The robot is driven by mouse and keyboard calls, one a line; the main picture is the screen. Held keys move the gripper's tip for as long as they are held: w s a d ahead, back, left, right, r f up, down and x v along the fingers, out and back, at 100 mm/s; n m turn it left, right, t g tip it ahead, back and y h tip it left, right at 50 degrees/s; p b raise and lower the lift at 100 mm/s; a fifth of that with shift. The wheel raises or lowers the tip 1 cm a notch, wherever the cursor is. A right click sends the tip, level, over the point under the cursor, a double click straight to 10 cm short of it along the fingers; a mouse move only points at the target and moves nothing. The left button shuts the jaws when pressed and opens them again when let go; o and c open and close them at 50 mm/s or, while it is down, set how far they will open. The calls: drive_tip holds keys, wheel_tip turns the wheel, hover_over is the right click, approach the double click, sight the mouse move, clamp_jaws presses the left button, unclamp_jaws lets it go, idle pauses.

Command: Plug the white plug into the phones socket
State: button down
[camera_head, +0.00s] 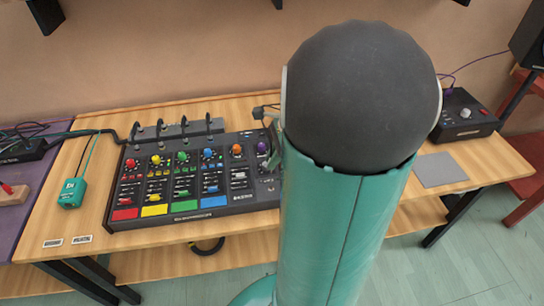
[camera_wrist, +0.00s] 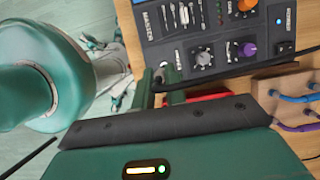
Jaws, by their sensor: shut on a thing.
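In the wrist view my gripper (camera_wrist: 161,88) is only partly seen past the dark wrist edge. Its green fingers are shut on a small plug (camera_wrist: 160,74) with a pale end and a dark lead. I take this to be the white plug, though little of it shows. It is close to the near edge of the black mixer (camera_wrist: 215,40), beside a grey knob; I cannot tell whether they touch. The phones socket cannot be made out. In the head view the mixer (camera_head: 190,219) lies on the wooden table, its right end hidden behind my arm.
A teal box (camera_head: 72,193) stands left of the mixer. A black box with a knob (camera_head: 463,115) and a grey pad (camera_head: 440,170) are to the right. In the wrist view a wooden block (camera_wrist: 277,84) with blue and purple leads is close by on the right.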

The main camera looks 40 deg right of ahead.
drive_tip(key=shift+a, duration=0.1)
drive_tip(key=shift+f, duration=2.9)
drive_tip(key=shift+f, duration=1.75)
drive_tip(key=c, duration=1.4)
unclamp_jaws()
drive_tip(key=shift+o, duration=0.2)
drive_tip(key=v, duration=1.4)
drive_tip(key=shift+w, duration=0.1)
